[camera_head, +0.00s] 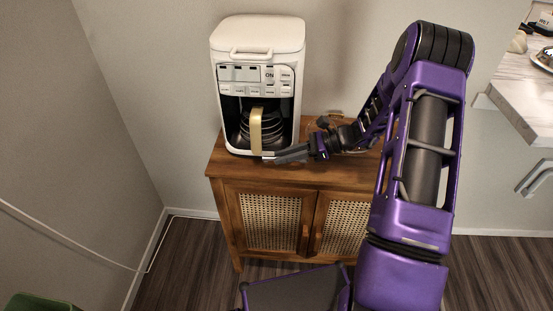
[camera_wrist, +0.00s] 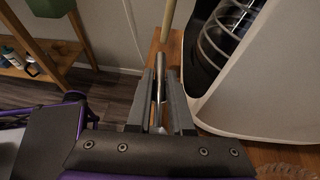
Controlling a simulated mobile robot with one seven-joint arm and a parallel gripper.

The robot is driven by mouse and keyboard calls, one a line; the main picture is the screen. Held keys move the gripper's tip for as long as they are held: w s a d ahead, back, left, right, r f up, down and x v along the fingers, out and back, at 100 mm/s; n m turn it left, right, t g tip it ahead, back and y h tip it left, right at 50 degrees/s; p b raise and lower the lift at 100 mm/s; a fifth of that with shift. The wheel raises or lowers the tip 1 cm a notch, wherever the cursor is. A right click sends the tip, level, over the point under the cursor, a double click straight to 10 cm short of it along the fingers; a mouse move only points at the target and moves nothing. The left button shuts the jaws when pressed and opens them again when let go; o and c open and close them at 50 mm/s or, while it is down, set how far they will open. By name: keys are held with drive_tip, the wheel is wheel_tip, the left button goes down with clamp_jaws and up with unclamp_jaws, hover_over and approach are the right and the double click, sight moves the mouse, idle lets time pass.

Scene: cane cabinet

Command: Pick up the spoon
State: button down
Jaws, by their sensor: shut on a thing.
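The spoon (camera_wrist: 160,77) shows in the wrist view as a thin, shiny metal piece between the two grey fingers. My gripper (camera_wrist: 160,98) is shut on it, and part of the spoon sticks out past the fingertips. In the head view my gripper (camera_head: 279,157) reaches in from the right, low over the front of the wooden cabinet top (camera_head: 222,163), just in front of the coffee maker. The spoon is too small there to make out clearly. I cannot tell whether it still touches the cabinet top.
The white coffee maker (camera_head: 258,33) stands close behind my gripper, its tan pot handle (camera_head: 256,132) nearest the fingers. A marble counter (camera_head: 522,92) is at the right. A green bin (camera_head: 38,302) is at the lower left. The cabinet's front edge is close to my gripper.

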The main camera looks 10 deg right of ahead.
drive_tip(key=s+d, duration=0.1)
drive_tip(key=d, duration=0.4)
drive_tip(key=s+d, duration=0.1)
drive_tip(key=d, duration=0.4)
drive_tip(key=s+d, duration=0.1)
drive_tip(key=d, duration=0.4)
drive_tip(key=shift+s+d, duration=0.2)
drive_tip(key=shift+s, duration=0.15)
drive_tip(key=shift+w, duration=0.1)
